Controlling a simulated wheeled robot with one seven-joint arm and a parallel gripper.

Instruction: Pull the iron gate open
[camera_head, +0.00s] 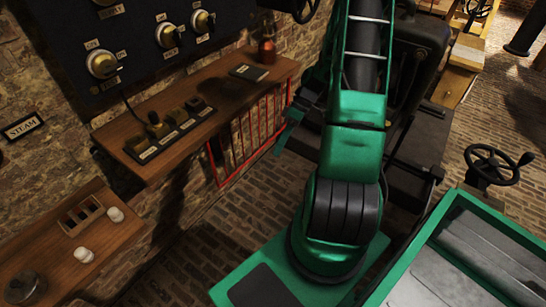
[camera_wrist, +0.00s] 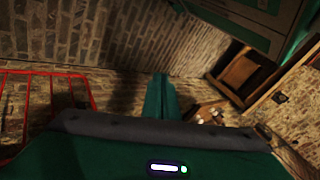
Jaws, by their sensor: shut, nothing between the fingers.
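The iron gate (camera_head: 250,135) is a red barred frame below the wooden shelf, by the brick wall. It also shows at the left edge of the wrist view (camera_wrist: 45,74), where only part of it is in frame. My gripper (camera_head: 280,148) points down in front of the gate's right end, and its far side is partly hidden by my arm. In the wrist view my green fingers (camera_wrist: 165,97) are together and empty, to the right of the gate's bars and apart from them. I cannot make out the gate's handle or latch.
A wooden shelf (camera_head: 125,135) with a switch block juts out above the gate. A lower bench (camera_head: 120,235) with small jars stands at the lower left. A dark panel with knobs (camera_head: 60,40) hangs on the wall. Brick floor (camera_head: 190,255) in front of the gate is clear.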

